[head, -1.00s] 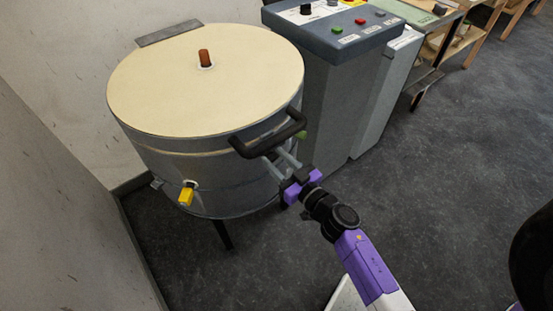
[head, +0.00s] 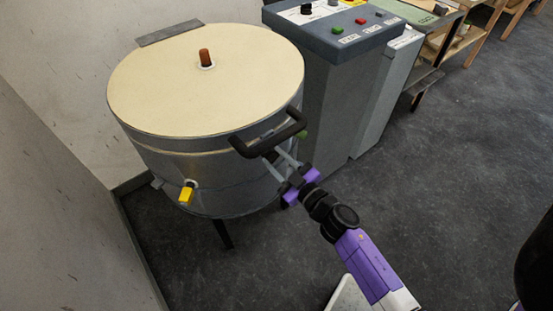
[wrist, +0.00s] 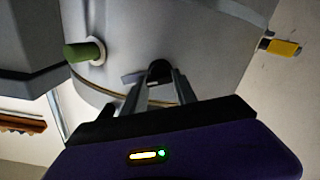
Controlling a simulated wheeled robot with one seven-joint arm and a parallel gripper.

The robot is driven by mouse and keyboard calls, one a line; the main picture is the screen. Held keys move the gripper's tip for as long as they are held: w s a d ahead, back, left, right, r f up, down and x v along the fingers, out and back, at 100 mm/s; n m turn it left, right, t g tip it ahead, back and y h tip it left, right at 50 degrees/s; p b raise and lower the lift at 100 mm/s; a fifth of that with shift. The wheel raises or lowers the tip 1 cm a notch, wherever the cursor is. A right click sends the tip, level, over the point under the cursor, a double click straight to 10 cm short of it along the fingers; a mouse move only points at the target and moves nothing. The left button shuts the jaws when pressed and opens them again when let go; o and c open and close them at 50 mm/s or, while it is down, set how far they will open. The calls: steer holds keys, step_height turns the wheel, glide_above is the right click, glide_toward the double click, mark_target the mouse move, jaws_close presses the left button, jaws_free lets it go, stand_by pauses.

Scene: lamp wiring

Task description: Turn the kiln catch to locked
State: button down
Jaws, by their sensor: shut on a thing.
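The kiln (head: 180,165) is a round grey drum with a cream lid (head: 200,85). Its catch shows in the wrist view as a dark rounded knob (wrist: 159,70) with a small grey plate beside it on the drum wall. My gripper (head: 273,158) is at the kiln's front right, below the black lid handle (head: 258,146). In the wrist view my gripper's fingers (wrist: 158,82) are shut on the catch knob, one on each side. In the head view the catch is mostly hidden by the fingers and handle.
A yellow-tipped peg (head: 187,194) and a green knob (head: 302,134) stick out from the kiln wall on either side. A brown plug (head: 205,57) stands on the lid. A grey control cabinet (head: 335,100) stands close right.

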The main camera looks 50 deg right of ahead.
steer(key=n+b, duration=0.1)
steer(key=n, duration=0.5)
steer(key=shift+a+f, duration=0.15)
steer(key=n+b, duration=0.2)
steer(key=n, duration=0.5)
steer(key=shift+a+f, duration=0.1)
steer(key=shift+n, duration=0.3)
steer(key=c, duration=1)
jaws_free()
steer(key=shift+s, duration=0.1)
steer(key=b+v, duration=0.2)
steer(key=v, duration=0.5)
steer(key=shift+s, duration=0.3)
